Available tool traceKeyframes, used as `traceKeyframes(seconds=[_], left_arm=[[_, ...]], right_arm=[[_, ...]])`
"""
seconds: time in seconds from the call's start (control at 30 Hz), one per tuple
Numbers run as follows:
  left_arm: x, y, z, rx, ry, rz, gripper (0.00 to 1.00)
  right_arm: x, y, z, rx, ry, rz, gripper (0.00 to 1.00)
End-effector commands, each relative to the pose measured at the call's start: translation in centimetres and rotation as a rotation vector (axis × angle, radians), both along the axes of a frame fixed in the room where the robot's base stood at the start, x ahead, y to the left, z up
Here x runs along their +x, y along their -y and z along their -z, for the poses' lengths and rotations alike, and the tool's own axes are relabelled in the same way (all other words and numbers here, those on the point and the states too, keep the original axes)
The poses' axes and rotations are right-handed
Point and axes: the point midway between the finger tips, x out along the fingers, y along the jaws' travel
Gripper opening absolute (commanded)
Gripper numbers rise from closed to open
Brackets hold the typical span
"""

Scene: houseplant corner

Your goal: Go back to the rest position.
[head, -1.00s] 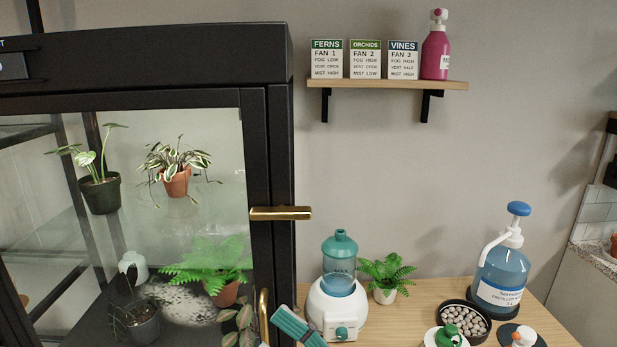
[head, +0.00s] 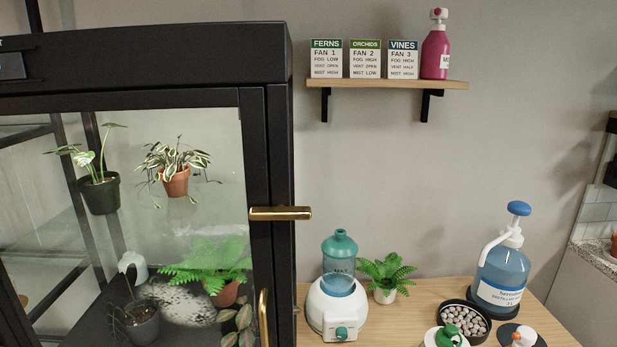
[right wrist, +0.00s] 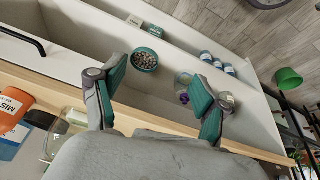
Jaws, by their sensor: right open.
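My right gripper (right wrist: 160,80) shows in the right wrist view, with its two teal-padded fingers spread wide and nothing between them. It is over a pale open space beside a wooden edge (right wrist: 40,82). Neither gripper shows in the head view now. My left gripper is out of sight.
A glass cabinet (head: 283,190) with potted plants fills the left. A white fogger (head: 337,308), small fern (head: 385,276), pebble dish (head: 483,336) and blue pump bottle (head: 502,268) stand on the wooden table. A shelf (head: 385,84) holds cards and a pink bottle (head: 435,52).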

Motion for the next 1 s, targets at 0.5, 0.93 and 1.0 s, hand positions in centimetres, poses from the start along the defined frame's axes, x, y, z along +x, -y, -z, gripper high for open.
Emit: traceKeyframes(seconds=[0.5, 0.93, 1.0], left_arm=[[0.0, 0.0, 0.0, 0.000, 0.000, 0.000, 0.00], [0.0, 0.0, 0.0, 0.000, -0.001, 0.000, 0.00], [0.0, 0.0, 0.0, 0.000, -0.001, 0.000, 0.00]], right_arm=[[0.1, -0.5, 17.4, 0.012, -0.121, 0.011, 0.74], [-11.9, 1.4, 38.8, -0.004, -0.231, -0.011, 0.74], [-14.3, 1.8, 40.4, -0.006, -0.242, -0.015, 0.74]])
